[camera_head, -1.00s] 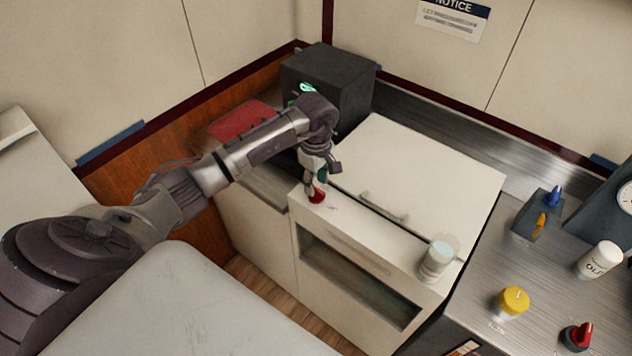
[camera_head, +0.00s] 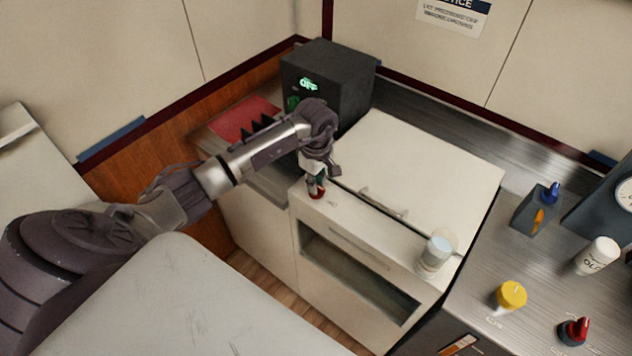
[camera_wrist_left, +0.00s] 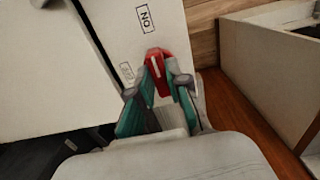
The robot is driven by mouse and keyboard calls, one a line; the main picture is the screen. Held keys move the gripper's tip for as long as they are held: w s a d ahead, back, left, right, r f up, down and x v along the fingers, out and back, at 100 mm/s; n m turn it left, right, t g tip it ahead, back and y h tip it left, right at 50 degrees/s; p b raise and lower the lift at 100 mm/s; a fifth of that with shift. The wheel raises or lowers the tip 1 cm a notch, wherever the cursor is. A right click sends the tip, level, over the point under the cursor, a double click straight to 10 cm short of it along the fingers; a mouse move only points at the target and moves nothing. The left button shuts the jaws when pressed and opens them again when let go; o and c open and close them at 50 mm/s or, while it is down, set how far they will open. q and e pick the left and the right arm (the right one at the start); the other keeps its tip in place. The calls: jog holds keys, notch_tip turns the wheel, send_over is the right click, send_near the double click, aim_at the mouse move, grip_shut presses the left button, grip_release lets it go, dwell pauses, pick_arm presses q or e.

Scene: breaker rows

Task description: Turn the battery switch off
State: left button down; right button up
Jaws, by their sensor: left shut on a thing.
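A red switch knob (camera_head: 317,195) sits on the white cabinet's top near its left front corner. My left gripper (camera_head: 315,188) points down over it and is shut on it. In the left wrist view the red knob (camera_wrist_left: 157,53) shows between the two green-padded fingers (camera_wrist_left: 161,75), with a white line on it. A boxed "ON" label (camera_wrist_left: 145,18) and a fainter boxed label (camera_wrist_left: 126,71), hard to read, lie beside it. A dark box (camera_head: 335,80) behind shows green "OFF" text. My right gripper is not in view.
A clear cup (camera_head: 437,251) stands on the cabinet, near a handle (camera_head: 384,203). A red mat (camera_head: 243,119) lies left of the dark box.

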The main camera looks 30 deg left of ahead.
pick_arm(q)
jog(key=shift+f+n+b, duration=0.15)
jog(key=shift+n+b, duration=0.45)
jog(key=shift+b, duration=0.25)
jog(key=shift+a+n+b, duration=0.1)
jog(key=shift+n+b, duration=0.6)
jog(key=shift+b, duration=0.1)
jog(key=n+b, duration=0.2)
jog(key=n, duration=0.2)
jog(key=n+b, duration=0.2)
jog(key=n, duration=0.3)
jog(key=shift+n+b, duration=0.35)
jog(key=shift+n, duration=0.05)
jog(key=n+b, duration=0.1)
jog(key=n, duration=0.4)
jog(key=shift+r, duration=0.2)
jog(key=shift+n, duration=0.4)
jog(key=c, duration=1.1)
grip_release()
